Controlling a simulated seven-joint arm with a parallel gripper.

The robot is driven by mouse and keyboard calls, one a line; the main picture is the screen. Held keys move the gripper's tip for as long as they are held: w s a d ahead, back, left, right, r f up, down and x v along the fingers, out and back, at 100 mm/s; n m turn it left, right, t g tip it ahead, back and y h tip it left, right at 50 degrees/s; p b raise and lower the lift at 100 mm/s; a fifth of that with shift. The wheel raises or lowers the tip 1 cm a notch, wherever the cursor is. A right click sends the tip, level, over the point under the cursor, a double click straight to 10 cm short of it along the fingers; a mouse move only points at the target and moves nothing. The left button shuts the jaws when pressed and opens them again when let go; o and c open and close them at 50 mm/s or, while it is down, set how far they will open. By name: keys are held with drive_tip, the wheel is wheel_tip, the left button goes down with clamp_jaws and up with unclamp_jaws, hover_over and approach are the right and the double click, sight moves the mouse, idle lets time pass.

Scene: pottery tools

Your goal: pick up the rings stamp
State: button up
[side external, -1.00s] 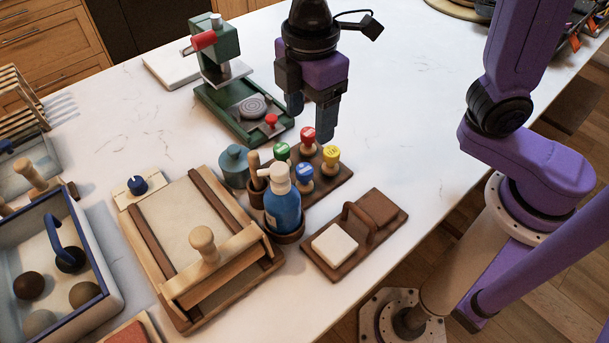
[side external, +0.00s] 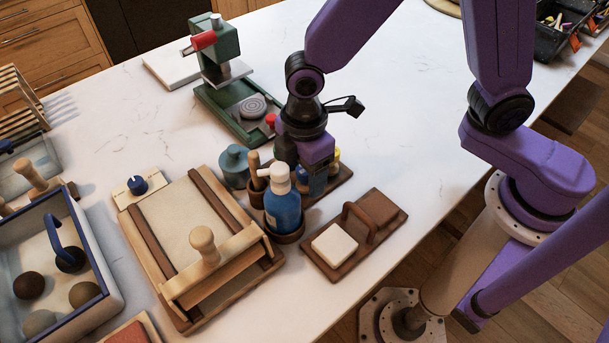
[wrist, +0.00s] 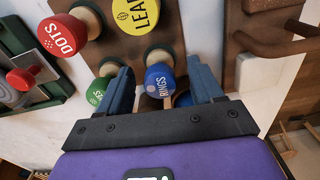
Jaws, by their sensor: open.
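The rings stamp (wrist: 158,82) has a round blue top lettered "RINGS" and stands in a brown wooden rack (wrist: 203,20). In the wrist view my gripper (wrist: 162,88) is open, with one finger on each side of the blue top. The fingers look apart from it, though contact is hard to judge. In the side view my gripper (side external: 300,170) is low over the stamp rack (side external: 333,180) and mostly hides the blue stamp.
Close by in the rack are the red dots stamp (wrist: 62,35), a yellow stamp (wrist: 134,12) and a green stamp (wrist: 97,92). A blue pump bottle (side external: 283,210) stands just in front of my gripper. A green press (side external: 215,60) stands behind.

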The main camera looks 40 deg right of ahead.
drive_tip(key=shift+f, duration=0.8)
drive_tip(key=c, duration=1.2)
drive_tip(key=shift+o, duration=0.2)
drive_tip(key=shift+r, duration=0.2)
